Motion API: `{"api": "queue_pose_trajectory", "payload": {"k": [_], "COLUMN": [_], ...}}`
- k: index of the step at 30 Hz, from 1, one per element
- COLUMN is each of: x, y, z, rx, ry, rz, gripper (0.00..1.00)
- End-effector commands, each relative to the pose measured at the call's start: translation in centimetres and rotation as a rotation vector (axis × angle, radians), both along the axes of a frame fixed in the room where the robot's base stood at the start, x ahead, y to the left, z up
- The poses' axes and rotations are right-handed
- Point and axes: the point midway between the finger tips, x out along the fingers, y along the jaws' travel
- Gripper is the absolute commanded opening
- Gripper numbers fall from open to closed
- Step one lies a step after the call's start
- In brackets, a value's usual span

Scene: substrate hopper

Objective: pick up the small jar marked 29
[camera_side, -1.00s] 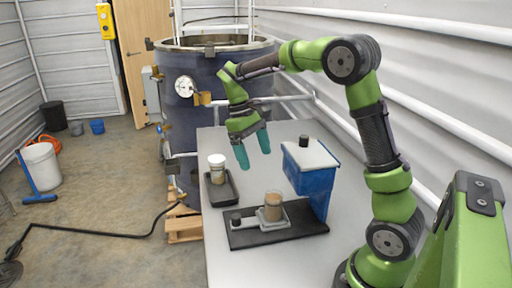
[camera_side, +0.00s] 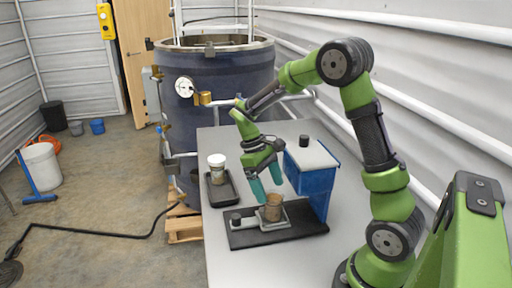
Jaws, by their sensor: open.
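A small open-topped jar (camera_side: 273,211) with brown contents stands upright on a small grey plate on a black base. Another small jar (camera_side: 217,171) with a white lid stands in a black tray to the left. No number can be read on either jar, so I cannot tell which is marked 29. My gripper (camera_side: 269,193) points down with its teal fingers apart and empty. Its fingertips are just above and beside the rim of the open-topped jar; I cannot tell whether they touch it.
The black base (camera_side: 250,238) lies on the light table (camera_side: 225,270). A blue box (camera_side: 318,183) with a pale top and a small black knob stands close to the right of my gripper. The black tray (camera_side: 221,195) is at the left edge. A large dark tank (camera_side: 225,85) stands behind.

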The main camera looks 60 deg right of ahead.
Motion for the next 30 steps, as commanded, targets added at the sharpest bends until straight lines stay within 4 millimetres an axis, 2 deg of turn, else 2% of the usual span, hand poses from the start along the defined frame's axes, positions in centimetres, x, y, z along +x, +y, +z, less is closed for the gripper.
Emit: {"api": "queue_pose_trajectory", "payload": {"k": [12,20,30], "x": [-1.8,-1.8,-1.8], "y": [0.1,0.1,0.1], "z": [-4.7,-4.9,-4.9], "rx": [0.001,0.000,0.000], "ry": [0.003,0.000,0.000], "rz": [0.000,0.000,0.000], "gripper": [0.85,0.85,0.33]}}
